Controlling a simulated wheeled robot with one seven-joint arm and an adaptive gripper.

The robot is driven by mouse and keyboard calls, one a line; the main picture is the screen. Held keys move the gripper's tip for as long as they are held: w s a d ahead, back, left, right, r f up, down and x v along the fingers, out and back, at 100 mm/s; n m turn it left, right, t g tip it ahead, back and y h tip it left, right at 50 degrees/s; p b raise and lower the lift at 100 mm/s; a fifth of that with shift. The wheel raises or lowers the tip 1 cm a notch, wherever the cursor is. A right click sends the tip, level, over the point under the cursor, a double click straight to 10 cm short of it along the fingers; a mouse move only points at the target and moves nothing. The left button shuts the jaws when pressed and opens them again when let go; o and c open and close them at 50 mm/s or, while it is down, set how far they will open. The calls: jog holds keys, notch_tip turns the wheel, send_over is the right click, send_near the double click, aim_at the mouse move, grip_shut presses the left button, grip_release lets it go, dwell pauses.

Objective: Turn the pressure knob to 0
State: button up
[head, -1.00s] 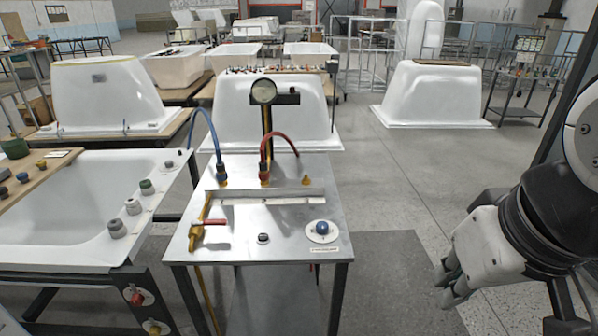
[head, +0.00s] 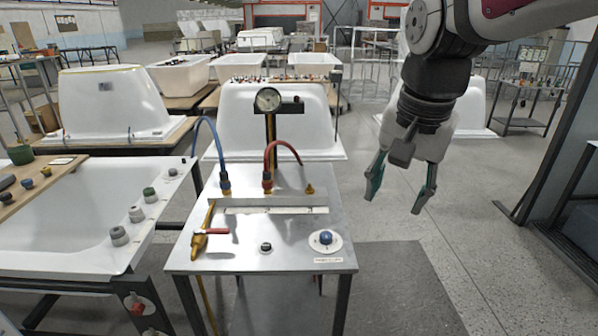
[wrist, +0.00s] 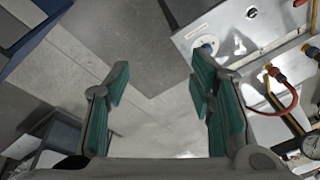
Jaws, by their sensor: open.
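A blue knob (head: 326,237) sits on a round white dial plate at the front right of the metal table (head: 225,262). A small label lies just in front of it. In the wrist view the blue knob (wrist: 208,46) shows at the upper middle right, on the corner of the metal table (wrist: 195,30). My gripper (head: 398,200) hangs to the right of the table, fingers pointing down, apart from the knob. It also shows in the wrist view (wrist: 155,100), with its green-padded fingers spread and nothing between them. The knob's exact setting is too small to read.
A round gauge (head: 268,100) stands on a post at the table's back. Blue and red hoses, a red-handled valve (head: 208,233) and a small black button (head: 266,247) are on the table. A white tub (head: 60,225) stands left. Floor right of the table is clear.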

jog(key=w+a+f+m+g, duration=0.1)
jog(key=w+f+m, duration=0.2)
jog(key=w, duration=0.4)
jog(key=w+a+f+m, duration=0.2)
jog(key=w, duration=0.4)
jog(key=m+g, duration=0.2)
jog(key=m, duration=0.4)
send_near(326, 235)
notch_tip(326, 235, down, 9)
jog(key=shift+d+f, duration=0.1)
jog(key=shift+c, duration=0.3)
jog(key=c, duration=1.1)
